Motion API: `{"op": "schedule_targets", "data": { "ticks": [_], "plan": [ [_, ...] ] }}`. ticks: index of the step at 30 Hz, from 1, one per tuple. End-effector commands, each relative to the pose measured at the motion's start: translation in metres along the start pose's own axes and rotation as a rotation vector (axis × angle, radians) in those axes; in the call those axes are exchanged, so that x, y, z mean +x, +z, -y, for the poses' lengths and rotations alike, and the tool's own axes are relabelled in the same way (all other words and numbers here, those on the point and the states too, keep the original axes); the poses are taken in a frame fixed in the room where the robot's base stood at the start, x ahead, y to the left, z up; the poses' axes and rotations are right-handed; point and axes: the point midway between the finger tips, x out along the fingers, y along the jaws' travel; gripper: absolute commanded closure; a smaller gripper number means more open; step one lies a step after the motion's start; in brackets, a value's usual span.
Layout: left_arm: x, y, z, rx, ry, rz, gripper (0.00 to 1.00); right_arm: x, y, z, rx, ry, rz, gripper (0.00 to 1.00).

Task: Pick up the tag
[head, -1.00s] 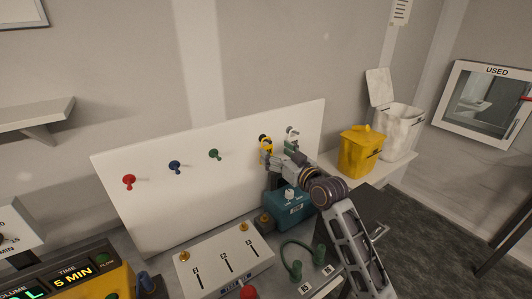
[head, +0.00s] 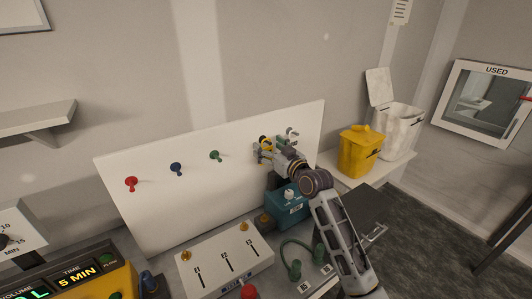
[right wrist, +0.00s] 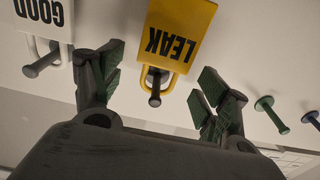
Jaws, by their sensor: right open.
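In the right wrist view, which is upside down, a yellow tag marked LEAK (right wrist: 180,35) hangs by its loop on a dark peg (right wrist: 154,88). A white tag marked GOOD (right wrist: 48,18) hangs on another peg at the left. My right gripper (right wrist: 158,82) is open, with one finger on each side of the yellow tag's loop and peg. I see nothing held between the fingers. In the head view my right gripper (head: 275,148) is at the right part of the white board and partly hides the tags. My left gripper is not in view.
The white board (head: 140,210) also carries red (head: 131,183), blue (head: 177,168) and green (head: 215,155) pegs. Below stand a teal box (head: 287,210) and a white panel (head: 225,260). A yellow bin (head: 359,152) and a white bin (head: 398,130) stand at the right.

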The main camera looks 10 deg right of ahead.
Motion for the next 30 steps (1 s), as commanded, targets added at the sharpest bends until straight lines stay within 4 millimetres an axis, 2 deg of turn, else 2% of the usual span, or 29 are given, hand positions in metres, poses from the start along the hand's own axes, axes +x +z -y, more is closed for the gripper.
{"op": "schedule_targets", "data": {
  "ticks": [5,19,28,30],
  "plan": [
    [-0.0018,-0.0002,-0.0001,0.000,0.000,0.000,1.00,0.0062,0.0004,0.0000,0.000,0.000,0.001,0.25],
    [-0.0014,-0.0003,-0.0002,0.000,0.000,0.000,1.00,0.0062,0.0007,-0.0001,0.000,0.000,0.001,0.26],
    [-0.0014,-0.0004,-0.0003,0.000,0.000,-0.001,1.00,0.0061,0.0007,-0.0001,0.000,0.000,0.001,0.65],
    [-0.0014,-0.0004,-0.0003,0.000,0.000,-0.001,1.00,0.0061,0.0006,-0.0001,0.000,0.000,0.001,0.67]
  ]
}}
